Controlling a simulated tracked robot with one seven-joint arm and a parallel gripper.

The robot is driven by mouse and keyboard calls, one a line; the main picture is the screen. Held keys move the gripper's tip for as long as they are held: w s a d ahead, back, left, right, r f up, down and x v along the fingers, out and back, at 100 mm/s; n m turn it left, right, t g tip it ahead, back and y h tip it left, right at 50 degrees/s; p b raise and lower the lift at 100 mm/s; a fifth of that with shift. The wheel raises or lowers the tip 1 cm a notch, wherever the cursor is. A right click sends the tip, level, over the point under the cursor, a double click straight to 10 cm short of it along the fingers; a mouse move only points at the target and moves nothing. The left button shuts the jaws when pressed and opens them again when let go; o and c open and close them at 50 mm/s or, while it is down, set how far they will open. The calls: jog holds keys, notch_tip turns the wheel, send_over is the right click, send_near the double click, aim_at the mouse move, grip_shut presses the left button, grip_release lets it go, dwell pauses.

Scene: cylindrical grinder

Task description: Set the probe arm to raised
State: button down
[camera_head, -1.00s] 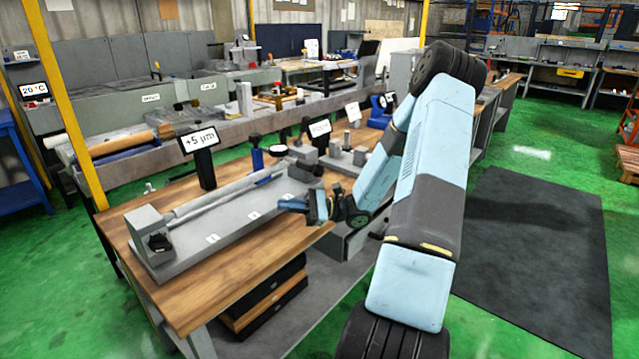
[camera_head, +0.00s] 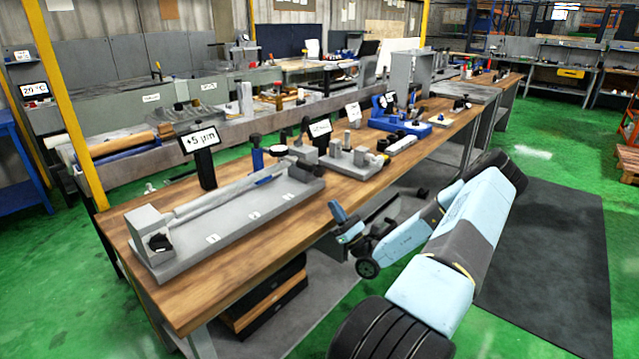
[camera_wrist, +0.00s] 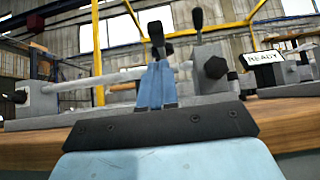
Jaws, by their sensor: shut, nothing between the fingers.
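A grey fixture (camera_head: 240,222) on the wooden bench holds a long shaft (camera_head: 215,196) between end blocks. Beside the shaft stand a black-topped blue post (camera_head: 257,157) and a dark upright lever (camera_head: 305,127) near the right end block. I cannot tell which part is the probe arm, nor whether it is raised. A display (camera_head: 199,141) behind reads +5 µm. My gripper (camera_head: 340,220) is at the bench's front edge, apart from the fixture. In the wrist view its blue fingers (camera_wrist: 158,85) are shut and empty, with a black-topped post (camera_wrist: 157,38) behind them.
A second grey fixture (camera_head: 350,160) stands right of the first, with a sign (camera_wrist: 264,57) reading READY in the wrist view. A blue fixture (camera_head: 400,122) is farther along. The bench's front edge (camera_head: 245,275) lies close to my gripper.

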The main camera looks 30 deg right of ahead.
jog(key=x, duration=1)
dwell(0.5)
